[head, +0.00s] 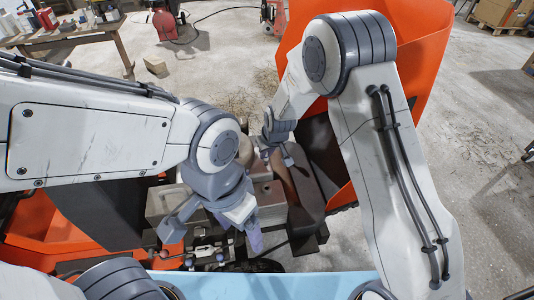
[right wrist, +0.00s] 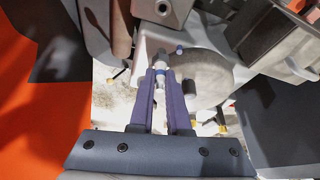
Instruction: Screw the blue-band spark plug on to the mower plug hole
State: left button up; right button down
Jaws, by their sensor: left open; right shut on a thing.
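In the right wrist view my right gripper (right wrist: 160,76) is shut on the spark plug (right wrist: 159,82), a slim white and metal piece with a blue band between the purple fingers. Its far end points at the grey mower engine (right wrist: 205,72) and looks close to it; I cannot tell whether it touches. The plug hole is not clearly visible. In the head view the engine (head: 163,203) sits low in the middle. My right gripper is mostly hidden behind its own wrist there. My left gripper (head: 212,228) is open and empty in front of the engine, fingers pointing down.
Orange mower body panels (head: 425,60) stand at right and lower left. A dark block (head: 305,190) is right of the engine. A light blue surface (head: 270,285) lies at the front.

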jog(key=shift+d+f, duration=0.1)
notch_tip(320, 180, down, 12)
jog(key=b, duration=1.1)
jog(key=shift+r, duration=0.2)
jog(key=shift+f, duration=0.15)
dwell(0.9)
jog(key=shift+f+b, duration=1.15)
jog(key=shift+b, duration=0.15)
jog(key=c, duration=0.8)
grip_release()
jog(key=shift+r, duration=0.1)
jog(key=shift+s, duration=0.1)
